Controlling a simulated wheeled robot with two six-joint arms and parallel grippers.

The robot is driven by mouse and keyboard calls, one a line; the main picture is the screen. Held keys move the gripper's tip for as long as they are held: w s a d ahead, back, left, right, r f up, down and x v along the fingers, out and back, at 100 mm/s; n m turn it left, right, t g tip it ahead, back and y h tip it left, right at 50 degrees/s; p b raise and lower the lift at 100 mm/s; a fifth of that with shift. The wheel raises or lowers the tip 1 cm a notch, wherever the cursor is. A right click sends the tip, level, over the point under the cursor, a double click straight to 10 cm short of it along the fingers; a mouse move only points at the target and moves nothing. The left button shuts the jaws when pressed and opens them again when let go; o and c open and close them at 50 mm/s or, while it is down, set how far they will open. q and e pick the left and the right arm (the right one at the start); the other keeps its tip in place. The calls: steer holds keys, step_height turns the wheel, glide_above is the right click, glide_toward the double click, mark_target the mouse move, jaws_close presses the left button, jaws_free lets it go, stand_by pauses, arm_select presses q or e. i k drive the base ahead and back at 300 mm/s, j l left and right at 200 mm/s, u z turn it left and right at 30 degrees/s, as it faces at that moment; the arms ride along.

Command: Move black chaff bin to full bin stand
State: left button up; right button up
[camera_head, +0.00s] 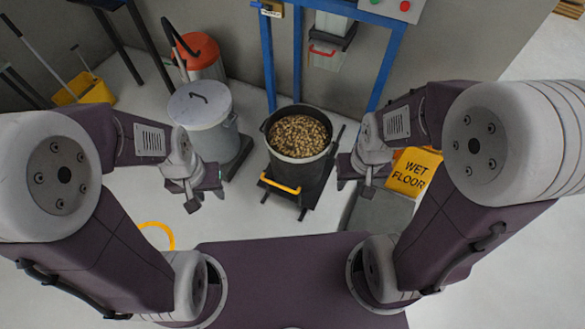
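A black bin (297,175) filled with brown chaff or grain stands upright near the middle of the head view. It sits on a dark low base (306,207) with a yellow bar at its front. My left gripper (205,199) is to the left of the bin and apart from it, with its fingers spread and nothing between them. My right gripper (355,187) is just right of the bin, also with spread fingers; I see no contact. A grey flat platform (378,214) lies below my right gripper; I cannot tell whether it is the full bin stand.
A lidded grey bin (203,108) stands on a dark base at left. A red-topped drum (197,52), a yellow bucket (88,90) and a blue frame (268,62) are behind. A yellow wet floor sign (414,172) is at right. A yellow curve (160,229) shows near my base.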

mark_target(382, 214)
steer(key=i+j+z, duration=0.95)
steer(key=j, duration=0.2)
